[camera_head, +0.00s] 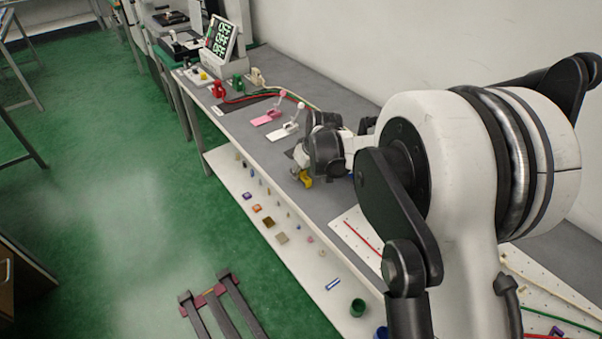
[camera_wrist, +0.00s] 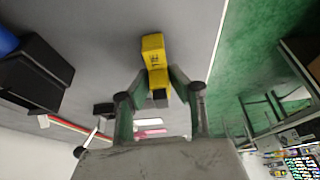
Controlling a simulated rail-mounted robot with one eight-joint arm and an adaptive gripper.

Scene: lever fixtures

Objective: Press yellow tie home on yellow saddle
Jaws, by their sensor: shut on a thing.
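A yellow piece with dark markings (camera_wrist: 153,50) sits between the fingertips of my gripper (camera_wrist: 158,76) in the wrist view. I take it for the yellow tie; a grey bit shows at its near end. My gripper is shut on it. In the head view my gripper (camera_head: 302,168) is low over the front part of the grey bench, with yellow (camera_head: 306,181) showing just below it. I cannot make out the yellow saddle apart from the tie, nor whether the two touch. My wrist and arm hide much of that spot.
A pink lever fixture (camera_head: 268,117) and a white one (camera_head: 283,132) stand farther along the bench (camera_head: 240,125). Red and green fixtures stand beyond, with cables. A pale lower shelf (camera_head: 290,255) holds several small coloured parts. A white perforated board (camera_head: 352,232) lies nearer.

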